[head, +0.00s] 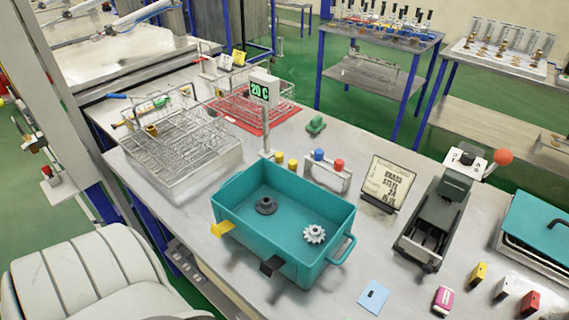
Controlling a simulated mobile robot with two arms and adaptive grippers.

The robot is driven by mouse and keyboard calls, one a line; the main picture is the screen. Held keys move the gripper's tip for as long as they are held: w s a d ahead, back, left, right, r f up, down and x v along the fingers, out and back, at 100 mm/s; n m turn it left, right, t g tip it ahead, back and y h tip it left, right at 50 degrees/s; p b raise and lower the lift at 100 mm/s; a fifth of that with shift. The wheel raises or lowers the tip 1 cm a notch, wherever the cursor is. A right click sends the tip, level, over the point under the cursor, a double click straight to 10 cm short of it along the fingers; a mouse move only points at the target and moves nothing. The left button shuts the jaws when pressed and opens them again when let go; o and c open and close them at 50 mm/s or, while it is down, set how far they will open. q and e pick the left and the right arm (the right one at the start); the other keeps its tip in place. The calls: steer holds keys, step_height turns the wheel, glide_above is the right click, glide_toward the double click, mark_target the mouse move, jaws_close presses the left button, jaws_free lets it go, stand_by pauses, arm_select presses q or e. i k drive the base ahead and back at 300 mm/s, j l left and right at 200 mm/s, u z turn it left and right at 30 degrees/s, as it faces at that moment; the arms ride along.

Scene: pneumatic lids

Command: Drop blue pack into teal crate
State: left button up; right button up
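The teal crate (343,205) stands open on the table, near the middle of the view. A dark grey gear-like part and a pale toothed gear lie on its floor. A flat light-blue pack (373,299) with a small dark mark lies on the table at the front, to the right of the crate and apart from it. It is the only thing here that looks like the blue pack. Neither of my grippers shows in the head view.
Wire baskets (172,155) stand left of the crate. A sign (385,183), a dark grey clamp-like device (436,225) and a teal-lidded box (540,235) stand to the right. A pink block (443,299) and several small coloured blocks lie at the front right.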

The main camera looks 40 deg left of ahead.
mark_target(289, 229)
steer(key=u, duration=1.3)
